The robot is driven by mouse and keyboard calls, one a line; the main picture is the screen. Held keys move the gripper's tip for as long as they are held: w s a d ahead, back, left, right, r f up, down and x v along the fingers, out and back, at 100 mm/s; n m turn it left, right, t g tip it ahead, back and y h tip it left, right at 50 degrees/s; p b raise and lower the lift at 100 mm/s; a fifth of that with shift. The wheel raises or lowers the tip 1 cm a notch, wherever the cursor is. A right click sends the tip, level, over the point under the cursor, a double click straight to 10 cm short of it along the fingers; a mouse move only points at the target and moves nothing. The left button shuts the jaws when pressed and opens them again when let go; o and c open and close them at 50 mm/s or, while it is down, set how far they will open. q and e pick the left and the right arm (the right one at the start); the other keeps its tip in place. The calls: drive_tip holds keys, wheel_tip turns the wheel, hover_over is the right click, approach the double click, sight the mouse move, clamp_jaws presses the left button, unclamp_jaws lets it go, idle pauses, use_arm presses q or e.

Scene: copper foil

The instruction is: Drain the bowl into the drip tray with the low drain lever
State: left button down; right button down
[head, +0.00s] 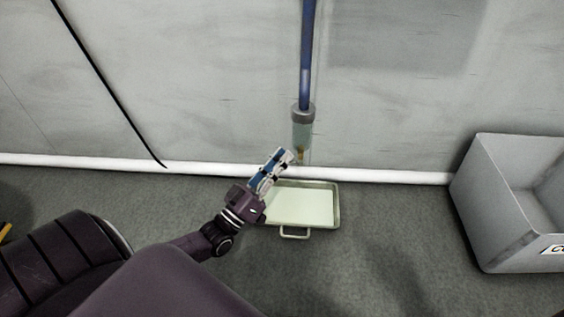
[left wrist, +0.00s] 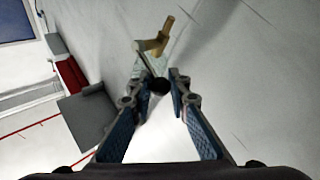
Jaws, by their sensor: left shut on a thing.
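The bowl (head: 302,134) is a clear cylinder under a grey collar, on a blue pipe against the wall. A brass fitting (head: 301,155) shows at its bottom; it also shows in the left wrist view (left wrist: 156,42). The low drain lever's black round knob (left wrist: 160,86) lies between the fingers of my left gripper (left wrist: 158,78), which is shut on it. In the head view my left gripper (head: 284,158) is just left of the bowl's bottom and hides the knob. The drip tray (head: 338,206) sits on the floor below; I cannot tell if its pale inside is wet.
A grey open bin (head: 510,210) with a label stands on the floor at the right. A white pipe (head: 400,177) runs along the wall's foot. A black cable (head: 110,88) hangs on the wall at the left. The floor between tray and bin is clear.

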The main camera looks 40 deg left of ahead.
use_arm(q)
drive_tip(key=shift+f+n+t+y+b, duration=0.4)
drive_tip(key=shift+f+n+y+b, duration=0.1)
drive_tip(key=shift+n, duration=0.35)
drive_tip(key=shift+f+n+t+y+b, duration=0.4)
drive_tip(key=shift+n+y+b, duration=0.1)
drive_tip(key=shift+n, duration=0.35)
drive_tip(key=c, duration=1.8)
unclamp_jaws()
drive_tip(key=shift+r, duration=0.15)
drive_tip(key=v, duration=0.7)
drive_tip(key=shift+s+f, duration=0.25)
